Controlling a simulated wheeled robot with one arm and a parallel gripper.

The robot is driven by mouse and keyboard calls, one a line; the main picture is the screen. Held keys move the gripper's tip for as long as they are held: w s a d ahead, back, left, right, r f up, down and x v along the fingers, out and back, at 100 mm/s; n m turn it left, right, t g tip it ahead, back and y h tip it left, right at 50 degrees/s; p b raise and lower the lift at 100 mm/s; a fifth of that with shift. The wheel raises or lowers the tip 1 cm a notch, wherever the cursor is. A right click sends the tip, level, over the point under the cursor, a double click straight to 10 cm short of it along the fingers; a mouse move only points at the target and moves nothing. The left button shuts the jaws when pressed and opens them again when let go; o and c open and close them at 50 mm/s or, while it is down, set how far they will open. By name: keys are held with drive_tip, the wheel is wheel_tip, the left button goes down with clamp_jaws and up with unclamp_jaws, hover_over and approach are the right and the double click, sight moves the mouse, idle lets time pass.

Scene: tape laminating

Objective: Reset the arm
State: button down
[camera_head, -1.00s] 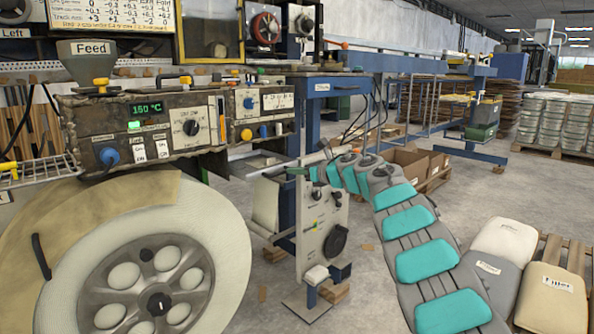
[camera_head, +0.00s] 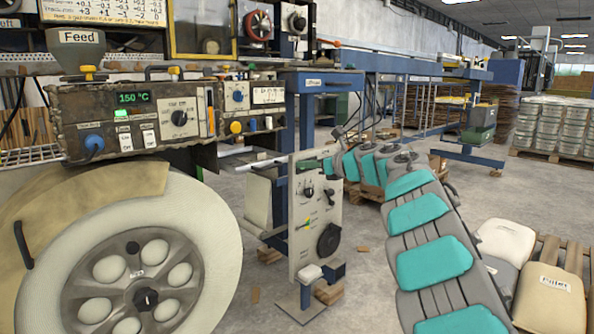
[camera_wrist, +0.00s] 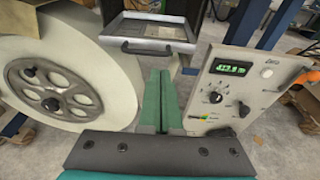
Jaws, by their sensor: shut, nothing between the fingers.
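My gripper (camera_wrist: 160,103) shows in the wrist view as two green fingers lying together, shut and empty. In the head view its green tip (camera_head: 328,166) is small, at the far end of my grey and teal arm, by the upper right edge of the upright control panel (camera_head: 305,225). The wrist view shows this panel (camera_wrist: 236,90) to the right of the fingers, with a lit green display and a black knob. I cannot tell the exact gap between gripper and panel.
A large cream tape reel (camera_head: 215,225) stands at the left, below a control box (camera_head: 140,122) with a green display. A dark tray or drawer with a handle (camera_wrist: 158,46) lies beyond the fingers. Pale sacks (camera_head: 550,290) lie on a pallet at the right. Open floor (camera_head: 480,195) lies behind.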

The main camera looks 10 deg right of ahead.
drive_tip(key=s+d+r+m+t+h, duration=0.3)
drive_tip(key=d+r+m+h, duration=0.1)
drive_tip(key=d+r+m, duration=0.25)
drive_tip(key=s+d+r+m+t+h, duration=0.2)
drive_tip(key=d+r+m+t+h, duration=0.15)
drive_tip(key=d+r+m, duration=0.35)
drive_tip(key=s+d+m+g+h+p, duration=0.2)
drive_tip(key=s+d+m+h, duration=0.6)
drive_tip(key=m, duration=0.5)
drive_tip(key=s+a+f+m+g, duration=0.2)
drive_tip(key=s+f+m+g, duration=0.35)
drive_tip(key=s+f, duration=0.4)
drive_tip(key=s+a+f+m+g, duration=0.35)
drive_tip(key=s+f+m, duration=0.25)
drive_tip(key=s+f, duration=0.4)
drive_tip(key=s+a+f+m+g+y, duration=0.1)
drive_tip(key=s+a+f, duration=0.4)
drive_tip(key=s, duration=0.5)
drive_tip(key=s+a+f+m+g+y, duration=0.2)
drive_tip(key=s+a+f+g, duration=0.3)
drive_tip(key=s, duration=0.5)
drive_tip(key=s+a+f+m+g+y+p, duration=0.1)
drive_tip(key=s+a+f+m+g+y, duration=0.1)
drive_tip(key=s+a+f, duration=0.3)
drive_tip(key=s+f+g+y, duration=0.1)
drive_tip(key=s+f, duration=0.2)
drive_tip(key=s, duration=0.2)
drive_tip(key=shift+s+a+f+g, duration=0.15)
drive_tip(key=shift+s+f+g, duration=0.1)
drive_tip(key=shift+g, duration=0.1)
